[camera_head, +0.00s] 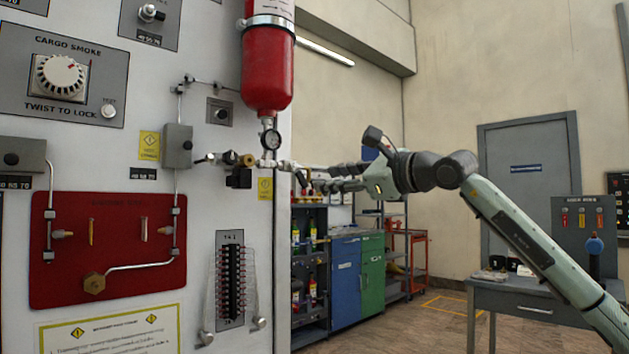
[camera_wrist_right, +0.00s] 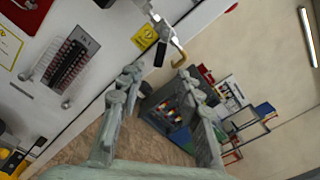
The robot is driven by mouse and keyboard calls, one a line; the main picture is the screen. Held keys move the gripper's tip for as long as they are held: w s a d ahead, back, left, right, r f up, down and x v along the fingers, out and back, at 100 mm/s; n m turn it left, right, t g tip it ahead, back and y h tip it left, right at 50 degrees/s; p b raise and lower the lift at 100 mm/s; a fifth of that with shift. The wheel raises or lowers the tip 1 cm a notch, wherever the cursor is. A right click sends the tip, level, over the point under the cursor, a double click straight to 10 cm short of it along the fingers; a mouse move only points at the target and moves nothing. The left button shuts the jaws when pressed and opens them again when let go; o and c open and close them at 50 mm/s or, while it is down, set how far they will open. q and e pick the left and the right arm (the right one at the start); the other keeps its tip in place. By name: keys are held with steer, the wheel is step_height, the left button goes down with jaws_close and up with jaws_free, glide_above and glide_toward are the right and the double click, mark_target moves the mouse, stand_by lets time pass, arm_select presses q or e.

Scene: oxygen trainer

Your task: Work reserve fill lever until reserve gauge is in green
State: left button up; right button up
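A red cylinder (camera_head: 268,68) is strapped upright to the panel at top centre. A small round gauge (camera_head: 270,139) sits under it; its face is too small to read. Below the gauge are metal valve fittings (camera_head: 268,162) with a brass part (camera_head: 247,160). In the right wrist view, a brass hook-shaped piece (camera_wrist_right: 180,58) shows just beyond the fingertips. I cannot tell for certain which part is the fill lever. My right gripper (camera_head: 306,179) is open and empty, to the right of the fittings; its parted fingers also show in the right wrist view (camera_wrist_right: 158,76). My left gripper is not in view.
The white panel carries a cargo smoke knob (camera_head: 62,77), a red plate with pipes (camera_head: 108,260) and a black ladder-like strip (camera_head: 231,280). Shelves (camera_head: 309,270) and blue and green cabinets (camera_head: 346,282) stand behind. A grey table (camera_head: 520,295) is at right.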

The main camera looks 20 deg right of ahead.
steer(key=shift+v, duration=1.4)
